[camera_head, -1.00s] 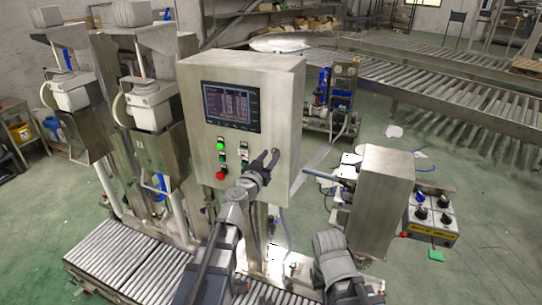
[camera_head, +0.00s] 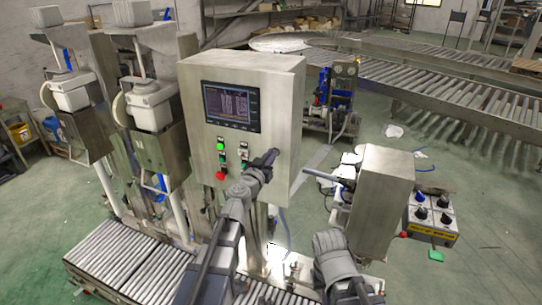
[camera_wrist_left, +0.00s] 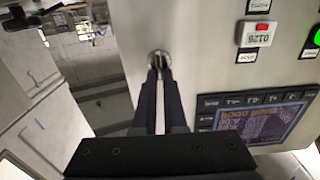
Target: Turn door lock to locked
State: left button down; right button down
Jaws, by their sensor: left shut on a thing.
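The door lock (camera_wrist_left: 159,57) is a small round metal fitting on the front of the steel control cabinet (camera_head: 270,110), near its edge. My left gripper (camera_head: 270,158) is at the right side of the cabinet front, below the screen. In the left wrist view its two dark fingers (camera_wrist_left: 160,78) are close together, with their tips on the lock's small key or knob. The tips hide part of it, so I cannot tell exactly how it is turned. In the head view the gripper covers the lock. My right arm shows at the bottom, but its fingers do not show.
The cabinet front carries a screen (camera_head: 231,106), a lit green button (camera_head: 220,146) and a red button (camera_head: 221,175). A smaller steel box (camera_head: 381,203) stands to the right. A roller conveyor (camera_head: 125,262) lies at the lower left.

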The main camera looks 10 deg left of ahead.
dwell(0.4)
pick_arm(q)
jog(key=shift+a+f+n+b, duration=0.2)
jog(key=shift+n, duration=2.8)
jog(key=shift+a+f+n+b, duration=0.25)
jog(key=shift+n, duration=2.75)
jog(key=shift+a+f+n+b, duration=0.2)
jog(key=shift+n, duration=2.8)
jog(key=c, duration=1)
grip_release()
jog(key=shift+w, duration=0.1)
